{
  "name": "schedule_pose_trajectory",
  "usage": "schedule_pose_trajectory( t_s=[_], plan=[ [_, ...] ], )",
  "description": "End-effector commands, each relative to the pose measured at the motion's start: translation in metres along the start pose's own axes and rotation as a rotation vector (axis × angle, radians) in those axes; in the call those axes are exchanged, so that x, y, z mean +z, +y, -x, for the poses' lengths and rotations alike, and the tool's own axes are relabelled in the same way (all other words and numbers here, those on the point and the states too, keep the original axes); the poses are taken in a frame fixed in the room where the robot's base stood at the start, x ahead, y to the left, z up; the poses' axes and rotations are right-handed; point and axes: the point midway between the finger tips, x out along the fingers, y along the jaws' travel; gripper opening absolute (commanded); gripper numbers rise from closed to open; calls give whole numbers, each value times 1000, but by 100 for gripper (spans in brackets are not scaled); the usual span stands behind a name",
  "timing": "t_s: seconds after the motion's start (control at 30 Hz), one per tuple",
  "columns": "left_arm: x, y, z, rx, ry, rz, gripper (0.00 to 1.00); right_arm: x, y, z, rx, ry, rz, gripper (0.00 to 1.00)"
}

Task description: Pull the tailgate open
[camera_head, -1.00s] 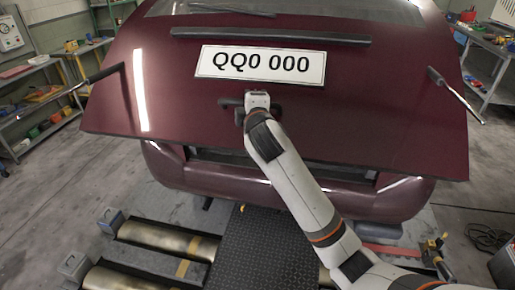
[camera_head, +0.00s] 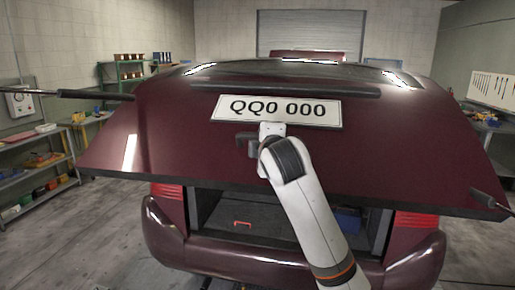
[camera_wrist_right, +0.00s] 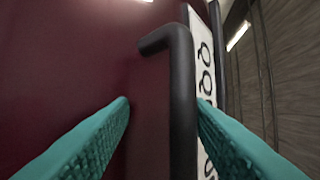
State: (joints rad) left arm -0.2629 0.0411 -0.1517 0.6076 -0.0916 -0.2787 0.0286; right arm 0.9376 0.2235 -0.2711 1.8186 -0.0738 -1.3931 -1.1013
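The dark red tailgate (camera_head: 390,150) is raised, with its lower edge well above the bumper and the open boot (camera_head: 265,222) showing beneath. A white plate reading QQ0 000 (camera_head: 276,111) is on it. Its dark handle (camera_head: 246,143) sits just below the plate. My right gripper (camera_head: 265,140) is at the handle, its fingers mostly hidden in the head view. In the right wrist view, the teal fingers (camera_wrist_right: 164,102) are spread on either side of the handle bar (camera_wrist_right: 182,95). A gap shows at the left finger; the right fingertip is close to the bar. My left gripper is out of view.
The rear bumper (camera_head: 230,258) juts out below the boot. Shelves with tools (camera_head: 45,165) stand along the left, and a workbench (camera_head: 490,130) is at the right. Dark struts (camera_head: 95,94) stick out beside the tailgate. Floor beside the car is clear.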

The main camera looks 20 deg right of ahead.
Motion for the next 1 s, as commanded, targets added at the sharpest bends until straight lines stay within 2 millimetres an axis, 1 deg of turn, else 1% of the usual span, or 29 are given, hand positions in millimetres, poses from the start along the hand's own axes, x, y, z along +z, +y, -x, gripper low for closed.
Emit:
schedule_pose_trajectory(
  t_s=[0.03, 0.4, 0.83, 0.87, 1.0],
  plan=[
    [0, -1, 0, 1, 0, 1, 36, -2, 4, -1, 10, 2, 1, 38],
    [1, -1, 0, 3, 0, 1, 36, -8, 4, -2, 9, 8, -3, 38],
    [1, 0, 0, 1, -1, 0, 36, -5, 4, -2, 9, 8, -2, 38],
    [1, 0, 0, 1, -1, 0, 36, -23, 4, -5, 10, 7, -13, 38],
    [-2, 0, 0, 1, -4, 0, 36, -23, 4, -5, 10, 10, -13, 38]
  ],
)
